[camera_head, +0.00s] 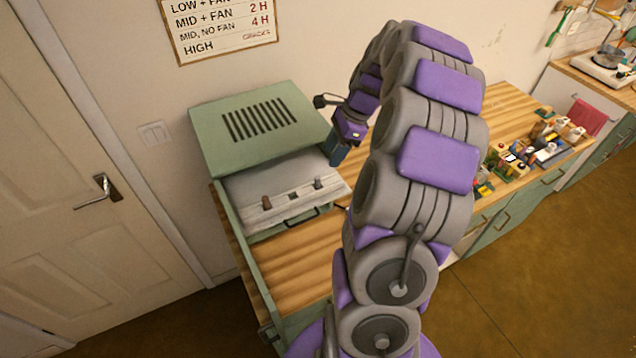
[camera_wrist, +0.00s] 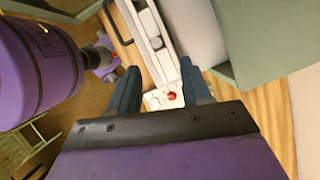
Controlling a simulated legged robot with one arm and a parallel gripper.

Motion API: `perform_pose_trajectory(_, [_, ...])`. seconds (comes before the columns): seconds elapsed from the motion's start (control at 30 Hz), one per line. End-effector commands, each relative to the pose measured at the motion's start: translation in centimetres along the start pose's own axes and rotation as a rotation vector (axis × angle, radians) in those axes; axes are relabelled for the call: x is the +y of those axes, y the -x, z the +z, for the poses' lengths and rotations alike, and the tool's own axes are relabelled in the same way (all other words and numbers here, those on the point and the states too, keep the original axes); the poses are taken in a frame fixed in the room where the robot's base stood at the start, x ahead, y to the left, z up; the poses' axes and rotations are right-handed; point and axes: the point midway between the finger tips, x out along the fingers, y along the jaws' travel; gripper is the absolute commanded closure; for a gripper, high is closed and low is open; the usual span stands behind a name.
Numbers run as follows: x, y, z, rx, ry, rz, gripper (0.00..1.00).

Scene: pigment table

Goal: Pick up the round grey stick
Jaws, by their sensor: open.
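I cannot make out a round grey stick in either view. My gripper (camera_head: 337,154) hangs beside the right edge of a green machine in the head view, with its blue-grey fingers pointing down. In the wrist view the two fingers (camera_wrist: 159,66) are spread apart with nothing held between them. Behind the gap a small white panel with a red knob (camera_wrist: 172,96) shows. My arm hides part of the worktop behind it.
The green machine (camera_head: 205,128) has a slotted lid and a pale front with two latches and a handle. The wooden worktop (camera_head: 300,262) is bare in front. Several small coloured items (camera_head: 515,158) crowd the right end. A sign hangs on the wall.

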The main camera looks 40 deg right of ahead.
Motion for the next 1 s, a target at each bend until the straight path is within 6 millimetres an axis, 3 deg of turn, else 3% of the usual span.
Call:
perform_pose_trajectory(0.13, [0.2,-2.4,0.3,0.0,0.001,0.004,0.52])
perform_pose_trajectory(0.47, [0.1,-4.2,0.3,0.001,0.001,-0.001,0.52])
perform_pose_trajectory(0.73, [0.2,-8.1,0.2,-0.003,-0.001,0.006,0.52])
perform_pose_trajectory(1.0, [0.2,-8.5,0.3,0.0,0.001,-0.001,0.52])
